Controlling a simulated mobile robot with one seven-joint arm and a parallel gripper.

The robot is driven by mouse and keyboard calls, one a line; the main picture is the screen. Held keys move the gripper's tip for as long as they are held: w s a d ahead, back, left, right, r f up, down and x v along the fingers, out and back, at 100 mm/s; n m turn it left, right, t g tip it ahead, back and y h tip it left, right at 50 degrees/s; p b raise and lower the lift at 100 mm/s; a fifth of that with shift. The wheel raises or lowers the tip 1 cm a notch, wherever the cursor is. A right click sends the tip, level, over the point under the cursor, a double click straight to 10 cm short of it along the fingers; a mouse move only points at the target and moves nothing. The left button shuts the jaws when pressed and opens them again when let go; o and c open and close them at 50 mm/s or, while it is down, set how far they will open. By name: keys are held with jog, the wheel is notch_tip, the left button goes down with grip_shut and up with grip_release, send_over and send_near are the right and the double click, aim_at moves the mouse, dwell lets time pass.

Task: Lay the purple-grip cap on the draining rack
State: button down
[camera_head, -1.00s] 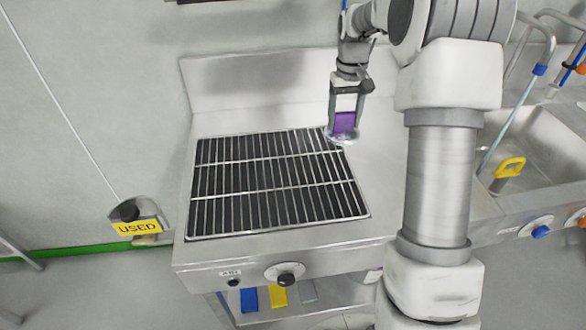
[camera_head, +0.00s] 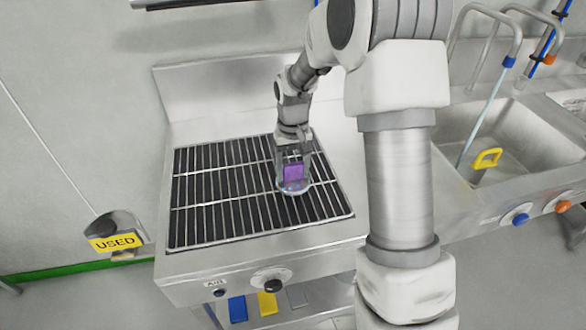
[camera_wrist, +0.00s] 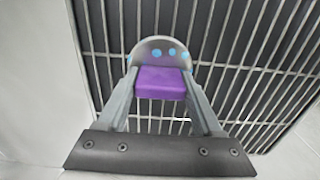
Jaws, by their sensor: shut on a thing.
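The purple-grip cap is a round, grey, shiny disc with light-blue spots and a purple block grip (camera_head: 293,172). In the wrist view its purple grip (camera_wrist: 160,82) sits between the two fingers, with the disc (camera_wrist: 158,50) beyond it. My gripper (camera_head: 293,175) is shut on the purple grip. The cap is over the right part of the draining rack (camera_head: 225,226), a grid of metal bars above a dark tray. The disc is at or just above the bars; I cannot tell if it touches.
The rack's left and front parts are bare. A sink (camera_head: 520,150) with a yellow-handled thing (camera_head: 486,158) is at the right. A bin with a yellow USED label (camera_head: 115,242) is at the left. A steel backsplash (camera_head: 230,95) stands behind the rack.

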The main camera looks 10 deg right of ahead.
jog(key=shift+f, duration=0.1)
jog(key=shift+c, duration=0.2)
grip_release()
